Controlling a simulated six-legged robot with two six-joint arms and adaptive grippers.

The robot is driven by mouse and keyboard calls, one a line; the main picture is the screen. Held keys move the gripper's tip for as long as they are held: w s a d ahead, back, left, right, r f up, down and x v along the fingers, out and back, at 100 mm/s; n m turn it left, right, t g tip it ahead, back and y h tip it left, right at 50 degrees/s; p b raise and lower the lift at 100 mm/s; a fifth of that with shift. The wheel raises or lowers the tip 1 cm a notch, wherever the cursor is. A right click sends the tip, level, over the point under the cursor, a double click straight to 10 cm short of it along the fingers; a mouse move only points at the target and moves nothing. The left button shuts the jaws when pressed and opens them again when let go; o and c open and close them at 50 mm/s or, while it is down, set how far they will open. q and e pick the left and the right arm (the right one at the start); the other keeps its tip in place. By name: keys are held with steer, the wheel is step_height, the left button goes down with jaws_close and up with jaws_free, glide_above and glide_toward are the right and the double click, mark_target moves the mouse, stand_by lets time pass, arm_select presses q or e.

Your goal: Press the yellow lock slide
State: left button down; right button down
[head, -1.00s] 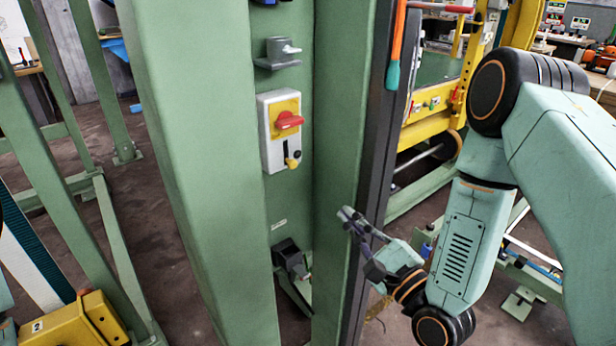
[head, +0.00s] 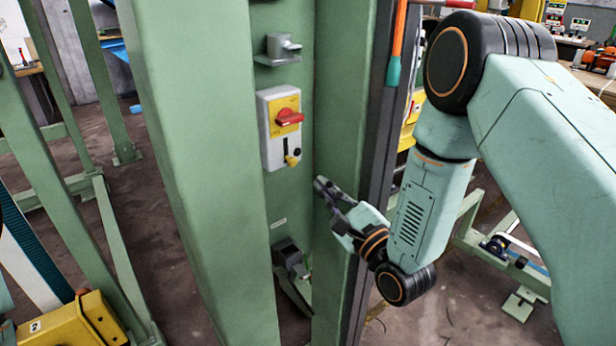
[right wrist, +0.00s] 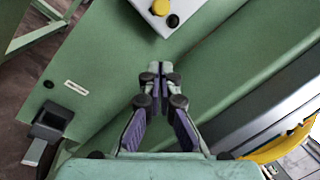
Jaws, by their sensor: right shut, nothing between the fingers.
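The yellow lock slide (head: 291,160) is a small yellow knob at the lower end of a dark slot on a white switch box (head: 268,158). The box also bears a red rotary handle (head: 289,117) on a yellow plate. In the right wrist view the yellow knob (right wrist: 160,8) shows at the top edge beside a dark button (right wrist: 173,20). My right gripper (head: 320,184) is below and right of the box, apart from it. Its fingers (right wrist: 155,70) are together and hold nothing. My left gripper is not in view.
Green posts (head: 200,180) flank the recessed panel on both sides. A grey bracket (head: 278,50) is above the box, and a dark fitting (head: 288,254) is below it. A yellow unit (head: 75,322) stands at lower left.

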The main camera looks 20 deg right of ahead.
mark_target(290, 161)
steer(key=a+r, duration=0.1)
steer(key=w+a+r, duration=0.1)
steer(key=a+r, duration=0.1)
steer(key=shift+w, duration=0.2)
steer(key=shift+a+r, duration=0.1)
stand_by(0.3)
